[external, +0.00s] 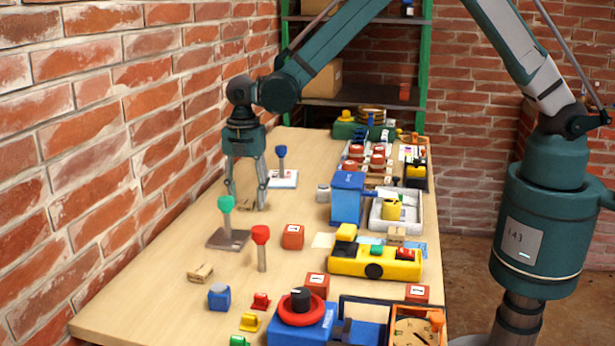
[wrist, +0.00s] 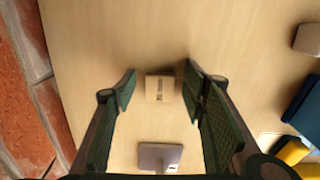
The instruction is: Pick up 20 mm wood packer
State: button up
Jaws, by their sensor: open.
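A small light-wood block with a dark marking, likely the wood packer (external: 246,205), lies on the bench between my fingers. It also shows in the wrist view (wrist: 160,88); I cannot read its marking. My gripper (external: 247,198) points down over it, open, with one finger on each side. In the wrist view my gripper (wrist: 161,82) shows clear gaps on both sides of the block. A second small wooden block (external: 200,273) lies nearer the front of the bench.
A grey base with a green-topped post (external: 227,238) and a red-topped post (external: 261,250) stand in front of my gripper. A blue-topped post (external: 281,165) stands behind. A blue box (external: 346,198) and yellow case (external: 375,262) lie right. The brick wall (external: 110,110) is close on the left.

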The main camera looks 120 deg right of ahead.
aim_at(248, 200)
dwell(0.3)
jog(key=c, duration=0.8)
jog(key=shift+r+p, duration=0.6)
jog(key=shift+r, duration=4.4)
